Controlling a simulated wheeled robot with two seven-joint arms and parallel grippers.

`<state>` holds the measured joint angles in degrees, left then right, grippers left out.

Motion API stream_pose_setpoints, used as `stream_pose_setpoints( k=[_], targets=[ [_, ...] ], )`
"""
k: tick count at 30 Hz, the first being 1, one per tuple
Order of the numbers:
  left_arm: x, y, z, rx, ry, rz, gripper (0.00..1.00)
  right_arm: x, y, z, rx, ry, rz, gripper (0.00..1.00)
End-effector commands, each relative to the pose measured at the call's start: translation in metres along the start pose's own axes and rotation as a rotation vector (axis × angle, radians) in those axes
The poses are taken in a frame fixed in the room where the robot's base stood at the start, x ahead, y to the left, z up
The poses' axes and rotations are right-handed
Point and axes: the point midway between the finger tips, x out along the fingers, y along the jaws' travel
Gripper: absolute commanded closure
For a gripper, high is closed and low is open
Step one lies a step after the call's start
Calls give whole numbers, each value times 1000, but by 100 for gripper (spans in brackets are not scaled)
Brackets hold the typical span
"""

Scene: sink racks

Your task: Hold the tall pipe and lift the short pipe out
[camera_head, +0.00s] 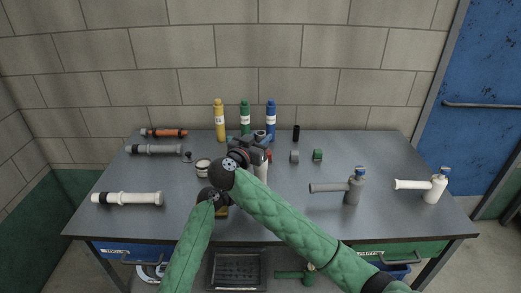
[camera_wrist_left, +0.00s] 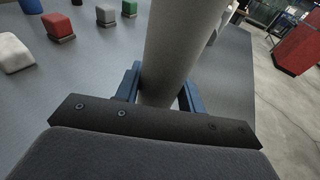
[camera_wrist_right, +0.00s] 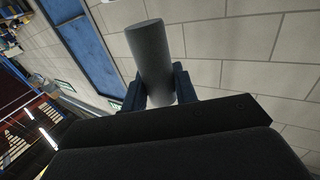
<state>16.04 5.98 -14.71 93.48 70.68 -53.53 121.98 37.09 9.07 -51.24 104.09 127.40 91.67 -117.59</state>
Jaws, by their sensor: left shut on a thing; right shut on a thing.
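A pale upright pipe (camera_head: 263,170) stands near the middle of the table, partly hidden by my right gripper. In the left wrist view my left gripper (camera_wrist_left: 158,90) is shut around this pale tall pipe (camera_wrist_left: 180,50). In the head view the left gripper is mostly hidden behind my right arm. My right gripper (camera_head: 254,142) is higher, over the top of the pale pipe. In the right wrist view the right gripper (camera_wrist_right: 160,92) is shut on a short dark grey pipe (camera_wrist_right: 150,48). Whether its lower end is still inside the tall pipe is hidden.
Yellow (camera_head: 220,120), green (camera_head: 245,118) and blue (camera_head: 271,120) bottles stand at the back. Pipes (camera_head: 128,198) lie on the left. Grey (camera_head: 354,188) and white (camera_head: 434,189) pipe fittings stand on the right. The table (camera_head: 320,215) is clear at front right.

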Motion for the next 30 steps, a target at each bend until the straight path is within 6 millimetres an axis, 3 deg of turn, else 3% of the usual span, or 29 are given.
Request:
stream_pose_setpoints(
  k=[3, 9, 19, 20, 23, 24, 30],
  targets=[
    [0, 0, -1, 0, 1, 0, 81, 0, 0, -20, 2, 0, 0, 93],
    [0, 0, -1, 0, 1, 0, 81, 0, 0, -41, 2, 0, 0, 93],
    [0, 0, 0, 0, 1, 0, 81, 0, 0, -45, -1, 0, 1, 93],
    [0, 0, 0, 0, 1, 0, 59, 0, 0, -45, -1, 0, 1, 93],
    [0, 0, 0, 0, 1, 0, 39, 0, 0, -45, 0, 0, 1, 93],
    [0, 0, 0, 0, 0, 0, 36, 0, 0, -45, 0, 0, 1, 93],
    [0, 0, 0, 0, 0, 0, 36, 0, 0, -45, 0, 0, 1, 93]
  ],
)
